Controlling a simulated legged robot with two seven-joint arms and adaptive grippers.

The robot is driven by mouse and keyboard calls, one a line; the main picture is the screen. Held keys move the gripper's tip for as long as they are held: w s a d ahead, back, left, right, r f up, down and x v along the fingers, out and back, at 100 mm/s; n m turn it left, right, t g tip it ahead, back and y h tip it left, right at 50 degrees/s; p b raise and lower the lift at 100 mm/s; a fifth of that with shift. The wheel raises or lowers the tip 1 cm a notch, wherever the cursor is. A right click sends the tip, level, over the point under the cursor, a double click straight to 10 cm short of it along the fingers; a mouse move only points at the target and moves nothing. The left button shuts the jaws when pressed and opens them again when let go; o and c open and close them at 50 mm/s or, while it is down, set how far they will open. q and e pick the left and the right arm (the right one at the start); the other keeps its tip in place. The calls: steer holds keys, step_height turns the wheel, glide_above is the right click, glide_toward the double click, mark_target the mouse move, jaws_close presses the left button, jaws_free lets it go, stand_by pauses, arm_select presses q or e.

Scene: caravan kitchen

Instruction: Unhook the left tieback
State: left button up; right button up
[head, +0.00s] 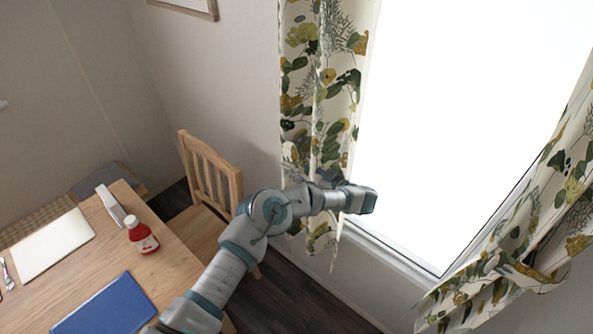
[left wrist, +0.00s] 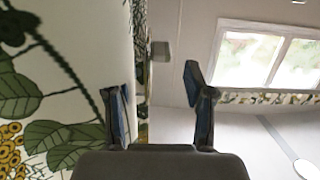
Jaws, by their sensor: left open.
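The left curtain (head: 322,90), white with green and yellow leaves, hangs left of the bright window. It narrows at the height of my left gripper (head: 312,180), which is against it or just in front of it; I cannot tell if they touch. My arm and wrist cover part of the curtain there. In the left wrist view the gripper (left wrist: 162,105) is open, its two fingers apart. Curtain cloth (left wrist: 75,90) fills the left side. A small grey block (left wrist: 160,51), perhaps the tieback's hook, shows ahead between the fingers. The tieback band itself is not clear.
The right curtain (head: 520,265) is drawn aside at the right. A wooden chair (head: 215,175) stands left of my arm. A table (head: 185,265) holds a red bottle (head: 142,236), a blue mat (head: 105,308) and a white mat (head: 52,244). The window sill (head: 390,262) runs below the glass.

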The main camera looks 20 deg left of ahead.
arm_select(q)
steer(key=v, duration=0.7)
steer(key=shift+d, duration=0.35)
steer(key=shift+s+f, duration=0.1)
